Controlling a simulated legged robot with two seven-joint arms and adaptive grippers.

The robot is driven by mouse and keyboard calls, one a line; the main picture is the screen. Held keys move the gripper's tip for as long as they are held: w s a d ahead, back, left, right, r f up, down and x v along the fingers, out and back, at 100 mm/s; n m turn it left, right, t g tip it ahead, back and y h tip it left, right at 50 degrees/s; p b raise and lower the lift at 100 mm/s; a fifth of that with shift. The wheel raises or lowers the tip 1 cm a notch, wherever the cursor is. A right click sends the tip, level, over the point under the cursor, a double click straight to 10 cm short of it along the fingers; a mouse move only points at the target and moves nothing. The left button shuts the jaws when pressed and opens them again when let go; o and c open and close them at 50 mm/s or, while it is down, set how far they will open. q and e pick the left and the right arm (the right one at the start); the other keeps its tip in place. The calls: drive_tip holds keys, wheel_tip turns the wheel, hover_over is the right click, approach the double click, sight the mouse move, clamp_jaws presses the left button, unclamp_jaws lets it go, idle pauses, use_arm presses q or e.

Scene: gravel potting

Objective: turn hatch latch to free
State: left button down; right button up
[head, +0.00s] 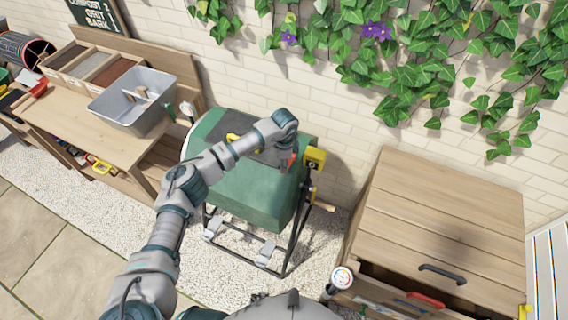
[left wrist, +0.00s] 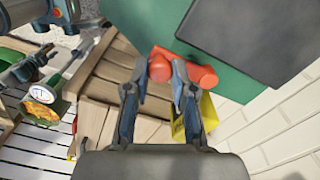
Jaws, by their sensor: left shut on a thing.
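The green compost tumbler (head: 245,195) stands on a black frame near the brick wall, with a dark hatch (head: 262,150) on its top. A red latch sits by the hatch's edge; in the left wrist view the latch (left wrist: 202,76) shows as a red knob and a short cylinder against the green drum. My left gripper (left wrist: 160,76) is shut on the latch, a fingertip on each side of the knob. In the head view my left gripper (head: 291,158) is partly hidden behind my own wrist. Grey and teal parts of mine show at the left wrist view's left edge; my right jaws are not clear.
A yellow part (head: 315,158) sits at the tumbler's right end. A wooden chest (head: 440,220) stands at the right, with a round dial (head: 342,278) near its front corner. A potting bench (head: 120,150) with a grey tub (head: 130,115) is at the left. Gravel lies between.

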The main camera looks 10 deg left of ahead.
use_arm(q)
drive_tip(key=c, duration=1)
unclamp_jaws()
drive_tip(key=shift+d, duration=0.15)
drive_tip(key=shift+o, duration=0.2)
wheel_tip(320, 180, up, 12)
drive_tip(key=shift+w, duration=0.1)
